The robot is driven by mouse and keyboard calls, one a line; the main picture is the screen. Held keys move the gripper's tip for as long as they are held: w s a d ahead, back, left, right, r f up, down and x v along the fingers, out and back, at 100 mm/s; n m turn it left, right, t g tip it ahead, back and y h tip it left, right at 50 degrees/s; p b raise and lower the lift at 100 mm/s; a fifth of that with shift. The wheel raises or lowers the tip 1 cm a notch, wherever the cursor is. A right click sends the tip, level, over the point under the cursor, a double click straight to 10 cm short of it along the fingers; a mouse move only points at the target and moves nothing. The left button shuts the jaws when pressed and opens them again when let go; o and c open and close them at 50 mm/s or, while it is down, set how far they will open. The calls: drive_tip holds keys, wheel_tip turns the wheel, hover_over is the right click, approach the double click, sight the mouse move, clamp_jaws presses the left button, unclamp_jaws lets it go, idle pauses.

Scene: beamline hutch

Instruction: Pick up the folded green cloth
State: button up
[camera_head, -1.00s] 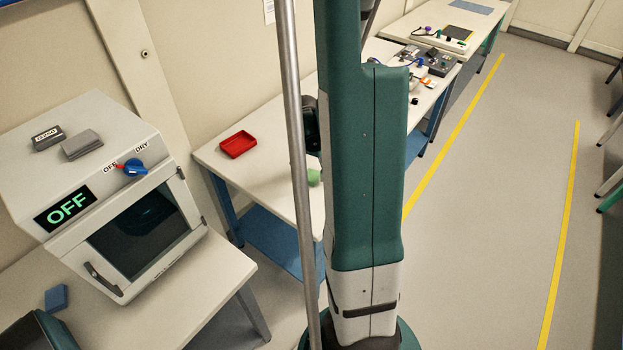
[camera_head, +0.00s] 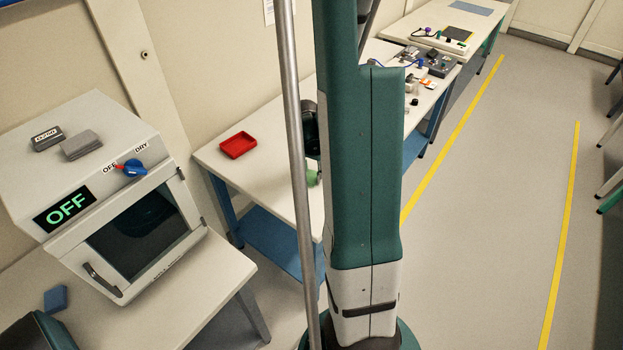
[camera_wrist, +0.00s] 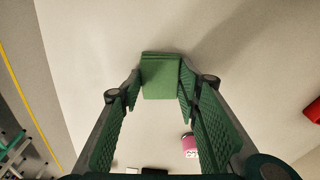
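The folded green cloth (camera_wrist: 161,77) shows in the wrist view as a small layered block on the pale bench top. It is between the two fingertips of my gripper (camera_wrist: 160,88). The green ribbed finger pads stand on either side of it, very close to its edges. I see no clear squeeze on the cloth, and whether the pads touch it is hard to tell. In the head view the cloth (camera_head: 312,179) is a small green patch on the bench, mostly hidden behind my arm and the pole.
A red tray (camera_head: 238,145) lies on the same bench, left of the cloth. A pink object (camera_wrist: 190,145) shows below the cloth in the wrist view. A white drying oven (camera_head: 130,215) reading OFF stands on the left table. Several small items crowd the bench's far end.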

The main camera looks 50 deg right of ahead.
sight(311, 177)
drive_tip(key=shift+r, duration=0.15)
idle(0.3)
wheel_tip(311, 177, up, 10)
drive_tip(key=p, duration=0.1)
drive_tip(key=shift+p, duration=0.3)
idle(0.8)
